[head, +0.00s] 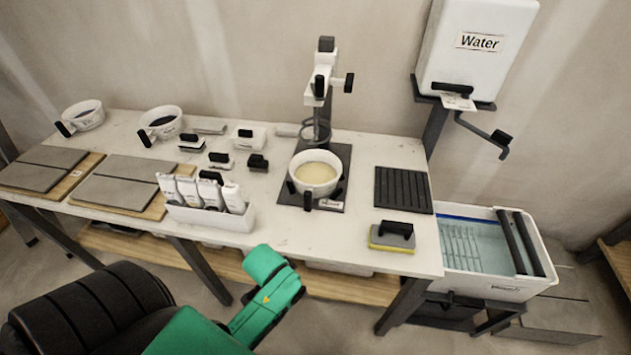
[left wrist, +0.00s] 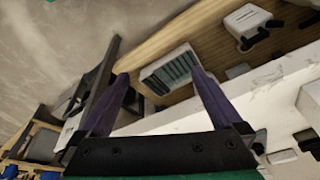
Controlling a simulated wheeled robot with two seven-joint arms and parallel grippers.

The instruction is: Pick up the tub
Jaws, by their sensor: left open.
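A round white tub (head: 315,174) with pale yellow contents and black grips stands on the dark base plate of a mixing stand, under a ring. Two more round white tubs with dark handles, one at the far left (head: 84,115) and one right of it (head: 161,122), stand at the back of the table. My left gripper (left wrist: 160,76) is open in the left wrist view, its two dark fingers apart with nothing held. Beyond its fingers is a wooden shelf, away from the round tubs. My green arm is in front of the table in the head view; its fingers are hidden there.
A white bottle caddy (head: 210,215) stands at the table's front edge. A yellow-grey sponge float (head: 391,236) and black ribbed mat (head: 403,190) lie right. A wash bin (head: 480,255) and water tank (head: 478,50) are at the right. A pale box (left wrist: 170,68) sits on the shelf.

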